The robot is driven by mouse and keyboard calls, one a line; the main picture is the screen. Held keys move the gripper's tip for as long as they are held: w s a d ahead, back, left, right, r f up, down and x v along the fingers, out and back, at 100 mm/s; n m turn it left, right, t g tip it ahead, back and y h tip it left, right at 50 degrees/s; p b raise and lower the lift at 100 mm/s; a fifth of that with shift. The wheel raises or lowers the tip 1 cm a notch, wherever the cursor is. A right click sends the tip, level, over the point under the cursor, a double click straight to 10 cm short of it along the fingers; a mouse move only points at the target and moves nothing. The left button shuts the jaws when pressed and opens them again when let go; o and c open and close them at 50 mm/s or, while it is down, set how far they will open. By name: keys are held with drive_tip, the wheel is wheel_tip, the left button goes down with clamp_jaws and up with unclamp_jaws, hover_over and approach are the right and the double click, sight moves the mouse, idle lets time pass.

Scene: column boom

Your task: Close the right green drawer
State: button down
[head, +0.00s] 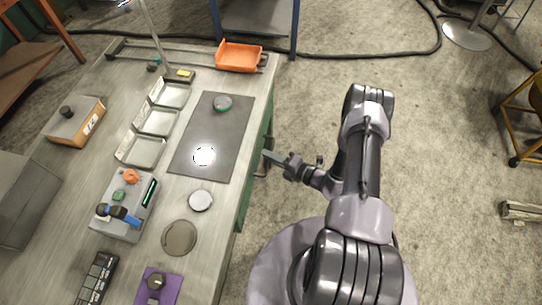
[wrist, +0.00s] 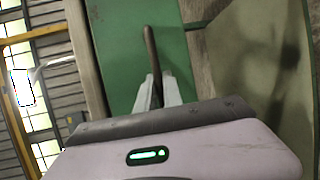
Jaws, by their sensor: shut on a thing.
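The green drawer front (wrist: 118,42) fills the upper middle of the wrist view. A dark bar handle (wrist: 150,50) stands on it. My gripper (wrist: 158,92) is shut on the handle near its lower end, and the fingers partly hide it. In the head view my gripper (head: 272,157) reaches in from the right to the green side (head: 252,165) of the workbench, just below the top's edge. How far the drawer stands out is hidden by the bench top and my arm.
The workbench top (head: 225,205) carries a dark mat (head: 212,140), metal trays (head: 140,150), an orange tray (head: 238,57) and several small parts. A hose (head: 350,55) lies on the floor behind. The concrete floor (head: 450,120) right of my arm is mostly clear.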

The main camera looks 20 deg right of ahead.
drive_tip(key=c, duration=1.5)
unclamp_jaws()
drive_tip(key=shift+w+a, duration=0.1)
drive_tip(key=shift+a, duration=0.1)
drive_tip(key=p+v, duration=0.3)
drive_tip(key=v, duration=1.4)
drive_tip(key=shift+d, duration=0.15)
drive_tip(key=shift+r, duration=0.15)
